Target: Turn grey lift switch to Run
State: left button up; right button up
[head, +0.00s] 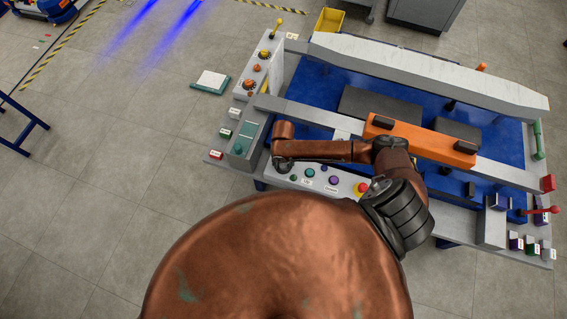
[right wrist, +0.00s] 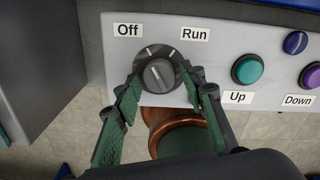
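The grey lift switch (right wrist: 158,75) is a round dark knob on a light panel in the right wrist view. The Off label (right wrist: 128,31) is at its upper left and the Run label (right wrist: 195,34) at its upper right. The knob's raised ridge leans slightly toward Off. My right gripper (right wrist: 162,90) has its green fingers spread, one on each side of the knob. I cannot tell whether they touch it. In the head view my right gripper (head: 284,163) is small at the panel's left end, and the switch is hidden there. My left gripper is not in view.
The teal Up button (right wrist: 247,69) and purple Down button (right wrist: 312,76) are right of the switch, with a blue button (right wrist: 295,42) above. A red-and-yellow button (head: 361,188) is farther along the panel. The blue-topped lift (head: 310,85) lies behind. Floor at left is mostly clear.

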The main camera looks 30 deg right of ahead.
jog(key=c, duration=0.6)
jog(key=shift+c, duration=1.2)
jog(key=shift+p, duration=0.3)
jog(key=m+p, duration=0.5)
jog(key=shift+r+m, duration=0.2)
jog(key=shift+m, duration=0.1)
jog(key=m+p, duration=0.3)
jog(key=m, duration=0.1)
jog(key=shift+f, duration=0.1)
pick_arm(q)
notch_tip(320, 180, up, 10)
jog(key=p, duration=0.1)
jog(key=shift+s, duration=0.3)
pick_arm(e)
jog(key=shift+w+m, duration=0.1)
jog(key=shift+m, duration=1)
jog(key=shift+f, duration=0.1)
